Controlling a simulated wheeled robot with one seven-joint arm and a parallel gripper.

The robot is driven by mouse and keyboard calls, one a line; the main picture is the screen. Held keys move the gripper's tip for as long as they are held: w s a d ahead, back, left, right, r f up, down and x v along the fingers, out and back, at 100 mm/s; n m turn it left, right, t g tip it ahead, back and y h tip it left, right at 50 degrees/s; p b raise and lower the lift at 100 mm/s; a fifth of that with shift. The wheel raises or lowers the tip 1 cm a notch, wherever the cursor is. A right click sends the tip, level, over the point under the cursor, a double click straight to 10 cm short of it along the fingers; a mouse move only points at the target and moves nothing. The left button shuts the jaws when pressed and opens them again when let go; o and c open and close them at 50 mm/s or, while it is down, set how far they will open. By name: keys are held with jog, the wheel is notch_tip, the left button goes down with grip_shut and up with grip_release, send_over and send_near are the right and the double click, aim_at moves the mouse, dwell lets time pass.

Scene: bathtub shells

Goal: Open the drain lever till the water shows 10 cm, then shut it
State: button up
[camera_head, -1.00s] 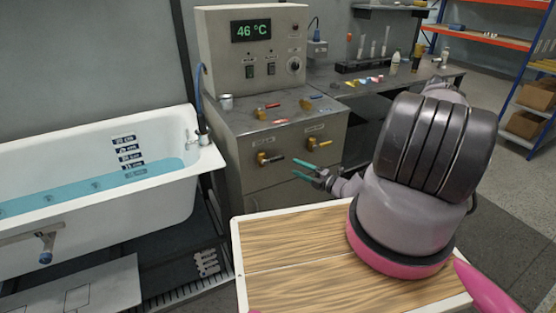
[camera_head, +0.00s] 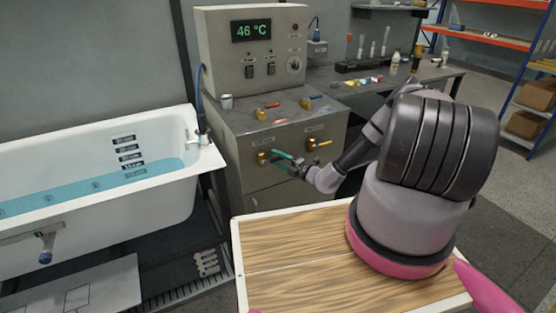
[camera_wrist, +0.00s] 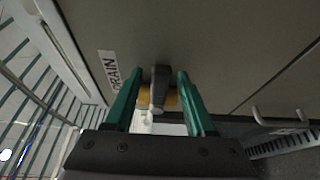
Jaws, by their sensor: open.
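The drain lever (camera_wrist: 159,88) has a dark handle on a brass body, beside a DRAIN label (camera_wrist: 109,68) on the cabinet front. In the head view its brass body (camera_head: 262,158) shows left of my gripper (camera_head: 283,160), with the handle partly hidden. In the wrist view my gripper (camera_wrist: 160,76) is open, its two green fingers on either side of the handle with gaps. The bathtub (camera_head: 178,200) at left holds blue water (camera_head: 70,198). Its surface lies near the lower marks of the depth scale (camera_head: 124,150), too small to read surely.
The control box (camera_head: 222,70) reads 46 °C. A wooden-topped surface (camera_head: 290,260) lies in front of the cabinet.

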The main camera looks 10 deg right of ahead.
grip_shut()
dwell(1.4)
